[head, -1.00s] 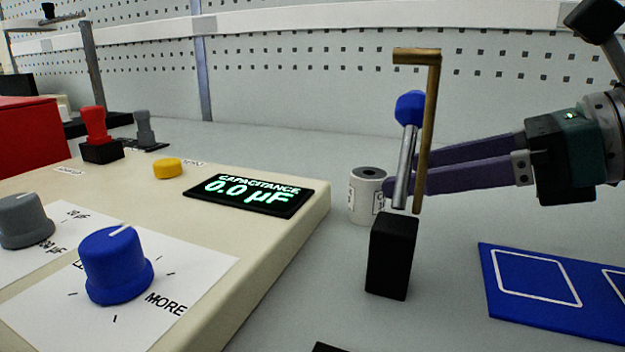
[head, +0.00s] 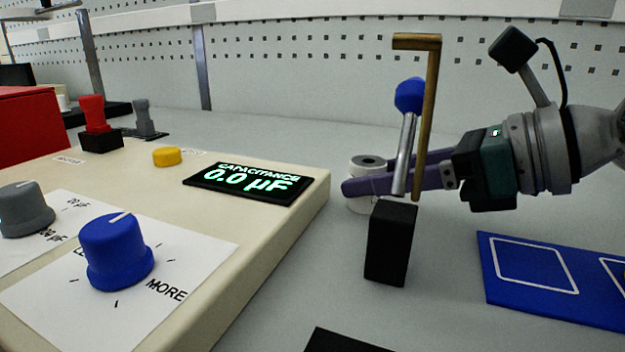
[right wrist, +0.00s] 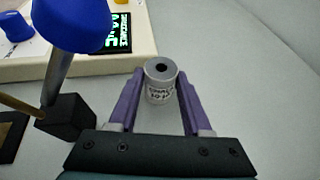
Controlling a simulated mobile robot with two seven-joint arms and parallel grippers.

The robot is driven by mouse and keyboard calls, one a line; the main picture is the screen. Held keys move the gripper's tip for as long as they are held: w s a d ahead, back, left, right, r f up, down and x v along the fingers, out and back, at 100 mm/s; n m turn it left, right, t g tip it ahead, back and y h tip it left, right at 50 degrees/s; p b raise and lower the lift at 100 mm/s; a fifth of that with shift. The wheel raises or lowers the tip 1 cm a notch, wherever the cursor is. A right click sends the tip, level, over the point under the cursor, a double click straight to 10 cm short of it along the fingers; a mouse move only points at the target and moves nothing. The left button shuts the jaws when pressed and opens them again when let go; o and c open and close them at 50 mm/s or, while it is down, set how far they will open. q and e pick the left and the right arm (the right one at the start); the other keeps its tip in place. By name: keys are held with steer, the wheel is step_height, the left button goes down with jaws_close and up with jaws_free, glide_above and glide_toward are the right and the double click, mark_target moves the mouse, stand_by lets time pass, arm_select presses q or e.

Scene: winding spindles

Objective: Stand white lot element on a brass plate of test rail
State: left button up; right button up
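The white lot element (head: 368,162) is a short upright cylinder with a dark hole in its top, on the grey bench right of the cream instrument. In the right wrist view the white element (right wrist: 161,88) has printed dark lettering and stands between the finger ends. My right gripper (head: 362,185) is open, with its purple fingers one on each side of the element; gaps appear to remain. In the head view the near finger covers the element's middle. No brass plate of a test rail can be made out. My left gripper is not in view.
A black block (head: 391,245) with a blue-knobbed lever (head: 408,140) and a bent brass-coloured bar (head: 428,115) stands in front of my right fingers. The cream instrument (head: 290,240) is left, its display (head: 255,183) reading 0.0 µF. A blue mat (head: 545,285) lies right.

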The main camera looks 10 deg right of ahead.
jaws_close()
steer(key=shift+r, duration=0.1)
